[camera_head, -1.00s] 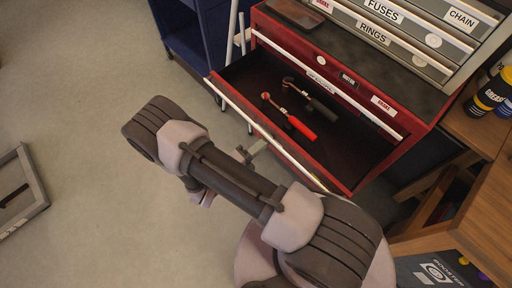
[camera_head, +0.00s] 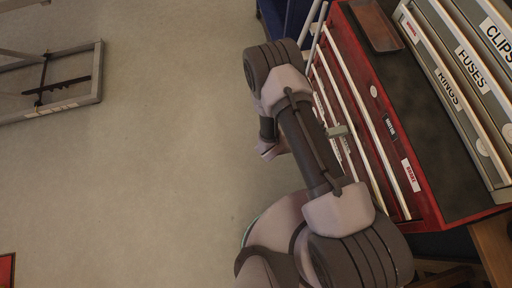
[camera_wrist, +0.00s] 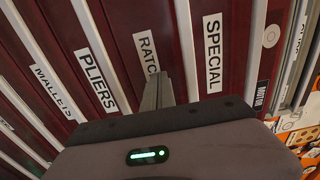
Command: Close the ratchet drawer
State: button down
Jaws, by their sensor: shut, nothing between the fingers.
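The ratchet drawer (camera_wrist: 146,48) shows in the wrist view as a dark red front with a white label reading "RATC", the rest hidden by my fingers. It looks level with the "PLIERS" and "SPECIAL" drawers beside it, and no open interior shows. My gripper (camera_wrist: 157,90) is shut and empty, its fingertips at the ratchet drawer's front, over the label. I cannot tell if they touch. In the head view my gripper (camera_head: 338,131) is at the front of the red tool cabinet (camera_head: 362,62), partly hidden by my arm.
A brown tray (camera_head: 376,25) lies on the cabinet's dark top, beside grey drawers (camera_head: 455,75) labelled "FUSES" and "RINGS". A wooden bench (camera_head: 494,245) stands at the lower right. A grey frame (camera_head: 75,85) lies on the floor at left. The floor between is clear.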

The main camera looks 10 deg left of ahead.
jog(key=shift+w+d, duration=0.1)
jog(key=shift+d, duration=0.15)
jog(key=shift+r, duration=0.2)
dwell(0.3)
